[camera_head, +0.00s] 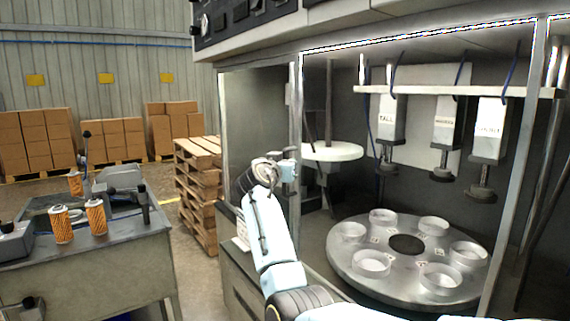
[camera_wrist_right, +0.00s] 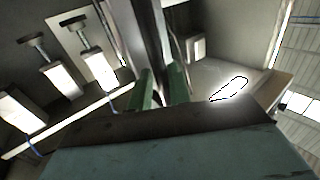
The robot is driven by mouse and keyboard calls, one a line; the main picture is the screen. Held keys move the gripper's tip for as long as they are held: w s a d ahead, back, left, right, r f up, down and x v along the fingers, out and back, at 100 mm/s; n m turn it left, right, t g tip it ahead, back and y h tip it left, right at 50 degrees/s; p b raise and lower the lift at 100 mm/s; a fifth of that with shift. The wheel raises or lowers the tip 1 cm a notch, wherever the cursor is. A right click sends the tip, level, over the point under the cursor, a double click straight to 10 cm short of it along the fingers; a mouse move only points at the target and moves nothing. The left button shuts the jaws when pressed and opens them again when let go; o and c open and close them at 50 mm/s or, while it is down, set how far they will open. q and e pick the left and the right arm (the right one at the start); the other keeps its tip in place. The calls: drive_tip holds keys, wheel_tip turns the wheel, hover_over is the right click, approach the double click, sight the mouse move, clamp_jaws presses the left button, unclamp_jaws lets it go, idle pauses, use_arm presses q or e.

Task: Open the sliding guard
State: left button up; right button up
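The sliding guard (camera_head: 297,110) is a clear panel with a metal frame across the front of the machine. Its left upright stands beside my right gripper (camera_head: 292,168). The turntable and stations show through it. My right arm comes in from the bottom, and its gripper is at the guard's left edge, at mid height. In the right wrist view, the green fingertips of my right gripper (camera_wrist_right: 163,88) stand a little apart, with a grey upright bar (camera_wrist_right: 150,35) running between or behind them. I cannot tell whether they grip it. My left gripper is out of view.
Inside the machine are a round turntable (camera_head: 345,262) with several clear cups and hanging press heads (camera_head: 487,130). At left, a grey bench (camera_head: 90,270) holds orange filter cartridges (camera_head: 96,216). Wooden pallets (camera_head: 199,190) stand behind, left of the machine.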

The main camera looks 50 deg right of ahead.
drive_tip(key=shift+o, duration=1.3)
drive_tip(key=shift+s+d+f, duration=0.3)
drive_tip(key=shift+d+f, duration=0.2)
drive_tip(key=shift+f, duration=0.05)
drive_tip(key=shift+a, duration=0.15)
drive_tip(key=v, duration=1.2)
drive_tip(key=shift+a, duration=0.25)
